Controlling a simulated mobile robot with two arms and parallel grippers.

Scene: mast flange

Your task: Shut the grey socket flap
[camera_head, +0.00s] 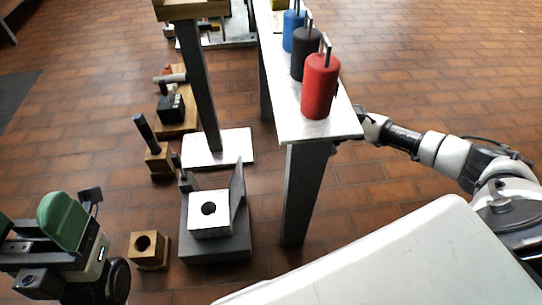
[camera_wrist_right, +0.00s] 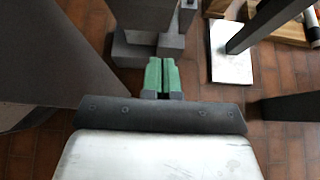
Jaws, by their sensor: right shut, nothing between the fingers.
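The grey socket (camera_head: 215,245) stands on the floor left of the front bench leg, with a white block (camera_head: 208,213) with a round hole on top. Its flap (camera_head: 238,195) stands up, open, along the right side of the white block. The right wrist view shows the flap (camera_wrist_right: 145,14) and socket base (camera_wrist_right: 135,50) beyond my right gripper (camera_wrist_right: 161,78). Its green fingers are together and empty, pointing at the flap with a visible gap. In the head view it is hidden behind the bench. My left arm is at lower left; its finger opening is unclear.
The bench (camera_head: 325,125) bears red (camera_head: 320,85), black (camera_head: 306,55) and blue (camera_head: 292,30) cylinders. Its front leg (camera_head: 303,195) stands right of the socket. A wooden block with a hole (camera_head: 147,250) lies left. A post rises from a white plate (camera_head: 220,152) behind.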

